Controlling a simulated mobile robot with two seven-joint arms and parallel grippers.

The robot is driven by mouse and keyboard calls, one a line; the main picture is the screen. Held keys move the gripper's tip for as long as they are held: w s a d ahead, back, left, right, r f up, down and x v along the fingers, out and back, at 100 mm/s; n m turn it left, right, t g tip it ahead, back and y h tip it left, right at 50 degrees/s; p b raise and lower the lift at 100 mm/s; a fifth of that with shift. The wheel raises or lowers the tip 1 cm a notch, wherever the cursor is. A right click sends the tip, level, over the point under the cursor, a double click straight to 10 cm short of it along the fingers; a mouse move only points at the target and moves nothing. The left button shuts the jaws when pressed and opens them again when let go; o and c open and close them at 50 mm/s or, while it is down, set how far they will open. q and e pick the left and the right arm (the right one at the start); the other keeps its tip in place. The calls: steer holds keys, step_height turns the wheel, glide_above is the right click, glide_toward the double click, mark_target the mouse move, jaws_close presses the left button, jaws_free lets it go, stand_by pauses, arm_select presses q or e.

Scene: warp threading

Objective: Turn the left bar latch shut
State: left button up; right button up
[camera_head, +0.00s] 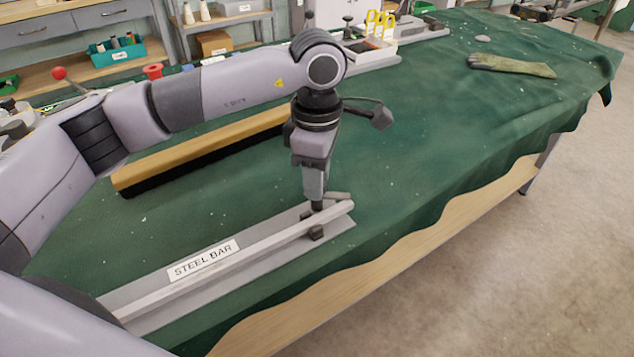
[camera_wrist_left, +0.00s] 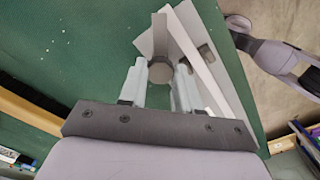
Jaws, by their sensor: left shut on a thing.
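The grey steel bar (camera_head: 250,247) lies in its flat grey base near the front edge of the green-covered table, with a "STEEL BAR" label (camera_head: 203,261) on it. My left gripper (camera_head: 317,205) points down at the bar's right end. In the left wrist view, its two pale fingers (camera_wrist_left: 158,80) are shut on the round dark knob of the left bar latch (camera_wrist_left: 162,71). The bar (camera_wrist_left: 192,48) runs alongside there. The latch's exact angle to the bar is hard to tell, as my gripper covers much of it.
A long yellow-topped brush-like bar (camera_head: 205,150) lies behind the steel bar. A glove (camera_head: 512,66) lies at the far right. A white tray (camera_head: 372,50) with yellow-handled tools stands at the back. The cloth right of the gripper is clear.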

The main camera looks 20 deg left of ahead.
arm_select(q)
steer(key=shift+m+b, duration=0.45)
steer(key=shift+m, duration=0.55)
steer(key=m+b, duration=0.1)
steer(key=m, duration=0.2)
steer(key=shift+m, duration=0.4)
steer(key=m+b, duration=0.1)
steer(key=m, duration=0.3)
steer(key=shift+m+b, duration=0.35)
steer(key=shift+m, duration=0.05)
steer(key=shift+r, duration=0.1)
steer(key=o, duration=1.1)
steer(key=shift+c, duration=0.2)
step_height(320, 180, up, 7)
steer(key=shift+r+p, duration=0.1)
steer(key=shift+p, duration=0.2)
